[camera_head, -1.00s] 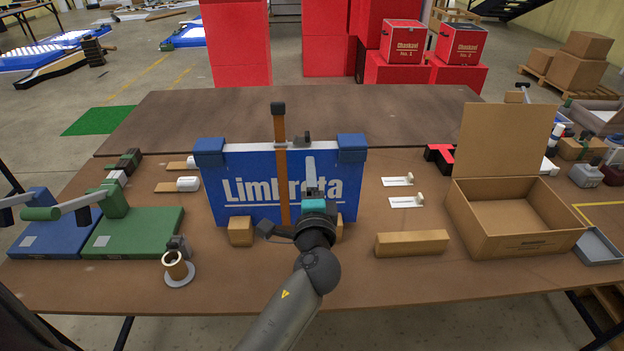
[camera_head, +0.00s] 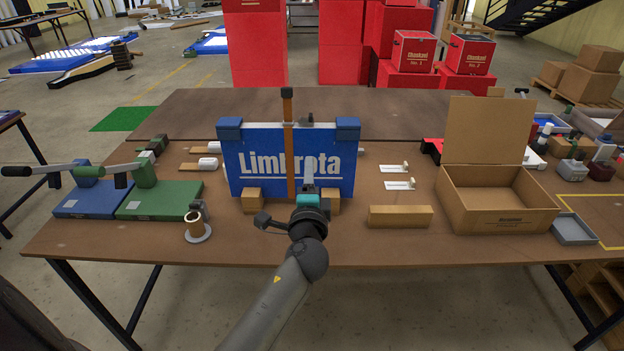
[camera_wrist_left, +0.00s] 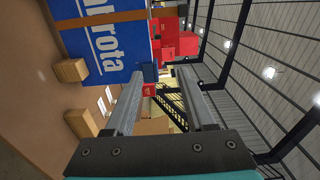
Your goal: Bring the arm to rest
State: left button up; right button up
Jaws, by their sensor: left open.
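My left arm (camera_head: 285,290) comes up from the bottom of the head view. Its gripper (camera_head: 308,172) is in front of the lower middle of the blue "Limbrota" lightbox panel (camera_head: 250,155). In the left wrist view the gripper (camera_wrist_left: 160,78) has its two fingers apart, with nothing between them. The panel stands upright on the table (camera_head: 340,250) with a brown strap (camera_head: 291,150) down its front and blue corner pieces. It also shows at the upper left of the wrist view (camera_wrist_left: 100,50). Whether the gripper touches the panel is hard to tell. My right gripper is out of view.
Wooden blocks (camera_head: 253,200) sit at the panel's foot. A long block (camera_head: 400,216) and an open carton (camera_head: 495,220) are to the right. Blue (camera_head: 80,203) and green (camera_head: 150,204) devices with levers stand left, near a small ring-shaped holder (camera_head: 195,231). Floor shows before the table.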

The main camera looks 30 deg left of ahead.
pick_arm(q)
jog(key=shift+s+d, duration=0.1)
jog(key=shift+s, duration=0.1)
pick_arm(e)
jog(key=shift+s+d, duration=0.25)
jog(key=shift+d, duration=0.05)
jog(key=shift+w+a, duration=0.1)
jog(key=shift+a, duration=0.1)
